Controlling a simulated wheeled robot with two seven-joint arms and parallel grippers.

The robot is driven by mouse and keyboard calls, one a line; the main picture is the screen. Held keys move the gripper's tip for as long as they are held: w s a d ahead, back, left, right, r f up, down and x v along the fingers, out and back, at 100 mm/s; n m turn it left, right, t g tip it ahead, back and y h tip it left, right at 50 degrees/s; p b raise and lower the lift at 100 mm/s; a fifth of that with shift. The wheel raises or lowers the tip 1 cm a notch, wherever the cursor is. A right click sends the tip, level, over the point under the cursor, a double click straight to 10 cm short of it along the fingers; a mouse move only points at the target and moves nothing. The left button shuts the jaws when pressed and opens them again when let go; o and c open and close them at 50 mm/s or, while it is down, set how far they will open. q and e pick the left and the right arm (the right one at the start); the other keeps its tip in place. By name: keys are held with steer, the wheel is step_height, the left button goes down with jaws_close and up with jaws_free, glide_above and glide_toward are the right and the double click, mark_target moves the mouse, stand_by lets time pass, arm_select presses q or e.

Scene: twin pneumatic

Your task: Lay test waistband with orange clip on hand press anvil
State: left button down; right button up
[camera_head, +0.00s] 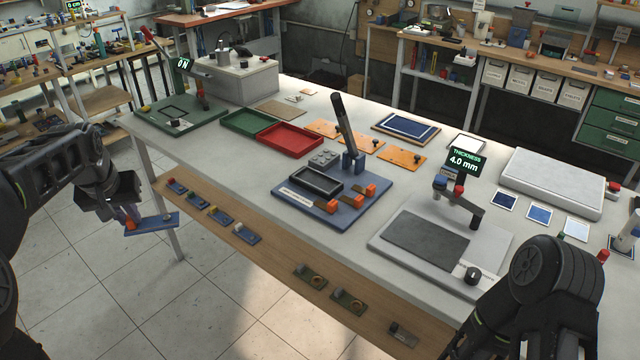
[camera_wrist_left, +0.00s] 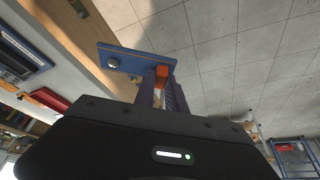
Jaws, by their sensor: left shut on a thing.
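My left gripper (camera_head: 130,218) is shut on the blue waistband strip with the orange clip (camera_head: 129,225), in the air left of the table. In the left wrist view the fingers (camera_wrist_left: 161,88) close around the orange clip (camera_wrist_left: 160,72). The blue strip (camera_wrist_left: 135,56) sticks out to the left of them, with a round metal stud near its end. A press-like device with a "0 N" display (camera_head: 183,64) and a lever stands on a green base (camera_head: 140,118) at the table's far left. I cannot tell whether its anvil is the hand press anvil. My right gripper is out of view.
A wooden shelf (camera_head: 285,270) along the table's front edge holds several similar strips. A blue base (camera_head: 365,215) with an upright lever and orange blocks stands mid-table. Green (camera_head: 248,120) and red (camera_head: 290,140) trays lie between. A thickness gauge (camera_head: 455,185) stands to the right.

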arm_select(q)
steer(key=s+d+f+m, duration=0.1)
steer(key=d+f, duration=0.2)
steer(key=d, duration=0.4)
steer(key=s+d+f+m+h, duration=0.1)
steer(key=d+f, duration=0.3)
steer(key=d, duration=0.4)
steer(key=s+d+f+m, duration=0.1)
steer(key=d+f, duration=0.3)
steer(key=d, duration=0.4)
steer(key=shift+s+f+m, duration=0.2)
steer(key=shift+s+m, duration=0.15)
steer(key=shift+m, duration=0.05)
